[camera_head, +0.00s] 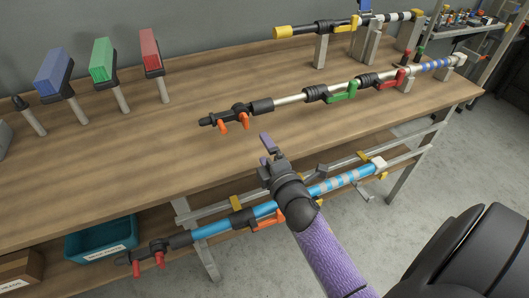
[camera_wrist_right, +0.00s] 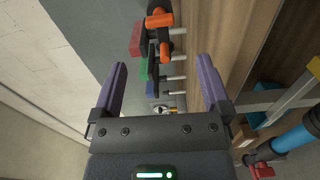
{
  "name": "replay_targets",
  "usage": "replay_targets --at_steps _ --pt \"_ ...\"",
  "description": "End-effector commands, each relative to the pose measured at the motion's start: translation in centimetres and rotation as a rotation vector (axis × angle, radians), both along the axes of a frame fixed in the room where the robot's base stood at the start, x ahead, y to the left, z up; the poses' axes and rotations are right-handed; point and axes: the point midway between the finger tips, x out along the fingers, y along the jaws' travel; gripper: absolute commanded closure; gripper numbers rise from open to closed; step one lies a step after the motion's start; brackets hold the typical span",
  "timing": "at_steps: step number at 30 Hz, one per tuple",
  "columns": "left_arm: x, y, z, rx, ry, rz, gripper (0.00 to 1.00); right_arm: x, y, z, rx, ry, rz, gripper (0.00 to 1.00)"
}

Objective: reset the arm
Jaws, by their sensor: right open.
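My right arm comes in from the lower right in the head view, with a purple forearm sleeve. Its gripper (camera_head: 269,146) is held in front of the workbench edge, above the lower rack. In the right wrist view the two purple fingers stand wide apart with nothing held between them, and the gripper (camera_wrist_right: 161,70) is open. The left gripper is not in view.
On the workbench (camera_head: 150,150), a pipe with green and red valve levers (camera_head: 290,99) lies beyond the gripper. A blue pipe (camera_head: 212,228) lies on the rack below, partly hidden by my arm. A teal bin (camera_head: 100,241) stands at lower left. Three coloured blocks (camera_head: 103,60) stand at the back.

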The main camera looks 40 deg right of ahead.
Motion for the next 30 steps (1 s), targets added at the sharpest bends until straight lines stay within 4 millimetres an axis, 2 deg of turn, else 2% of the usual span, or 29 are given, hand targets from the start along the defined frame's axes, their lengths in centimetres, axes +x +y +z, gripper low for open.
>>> replay_targets --at_steps 7,11,15,18,24,30 --pt "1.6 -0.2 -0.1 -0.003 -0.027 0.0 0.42 -0.1 0.0 0.0 0.01 0.004 -0.005 0.03" --pt "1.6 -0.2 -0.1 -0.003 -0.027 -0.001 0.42 -2.2 0.1 -1.4 0.242 0.091 -0.107 0.03" --pt "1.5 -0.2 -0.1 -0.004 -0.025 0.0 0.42 -6.8 2.2 -4.3 0.643 0.284 -0.28 0.03" --pt "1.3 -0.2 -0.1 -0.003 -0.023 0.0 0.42 -10.1 4.4 -5.9 0.856 0.425 -0.385 0.03" --pt "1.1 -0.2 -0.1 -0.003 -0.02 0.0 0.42 -16.9 8.9 -7.4 1.137 0.705 -0.567 0.03" --pt "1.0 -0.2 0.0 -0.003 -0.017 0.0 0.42 -23.3 12.7 -7.0 1.279 0.968 -0.731 0.03"
